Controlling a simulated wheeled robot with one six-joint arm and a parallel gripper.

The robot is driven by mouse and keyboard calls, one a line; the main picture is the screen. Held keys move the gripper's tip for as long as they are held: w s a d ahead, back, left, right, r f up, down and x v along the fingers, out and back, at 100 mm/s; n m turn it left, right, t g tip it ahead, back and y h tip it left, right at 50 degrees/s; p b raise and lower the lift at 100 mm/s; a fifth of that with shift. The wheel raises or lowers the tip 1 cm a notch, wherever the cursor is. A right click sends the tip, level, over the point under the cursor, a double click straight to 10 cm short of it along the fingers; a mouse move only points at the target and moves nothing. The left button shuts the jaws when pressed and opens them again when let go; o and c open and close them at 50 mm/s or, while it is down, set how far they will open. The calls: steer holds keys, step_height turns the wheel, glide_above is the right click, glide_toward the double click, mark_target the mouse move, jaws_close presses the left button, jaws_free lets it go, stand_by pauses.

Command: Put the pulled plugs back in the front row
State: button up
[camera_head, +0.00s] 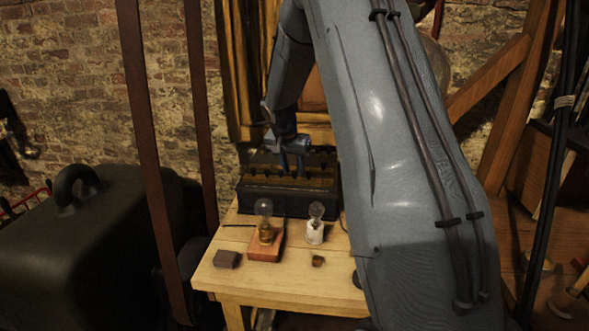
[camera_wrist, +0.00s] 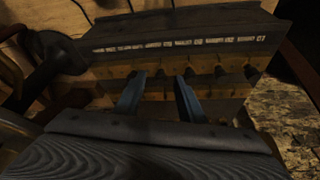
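The black battery box (camera_head: 275,203) stands at the back of the wooden table, with a wooden top that carries a row of dark plugs. In the wrist view several plugs (camera_wrist: 221,73) show along the wooden top, beyond and between my fingers. My gripper (camera_head: 290,162) points down at the box top, in front of the wall. In the wrist view its two blue fingers (camera_wrist: 160,92) stand apart with nothing visibly held between them. Whether the fingertips touch the box is unclear. Which holes lack a plug is too dark to tell.
A bulb on a red wooden base (camera_head: 266,245) and a bulb on a white holder (camera_head: 315,232) stand before the box. A dark brown block (camera_head: 227,259) and a small brass-coloured piece (camera_head: 318,261) lie near the table's front edge (camera_head: 280,297). My arm hides the table's right side.

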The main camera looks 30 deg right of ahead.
steer(key=b+v, duration=0.2)
steer(key=v, duration=0.5)
steer(key=shift+r, duration=0.35)
steer(key=shift+s+a, duration=0.1)
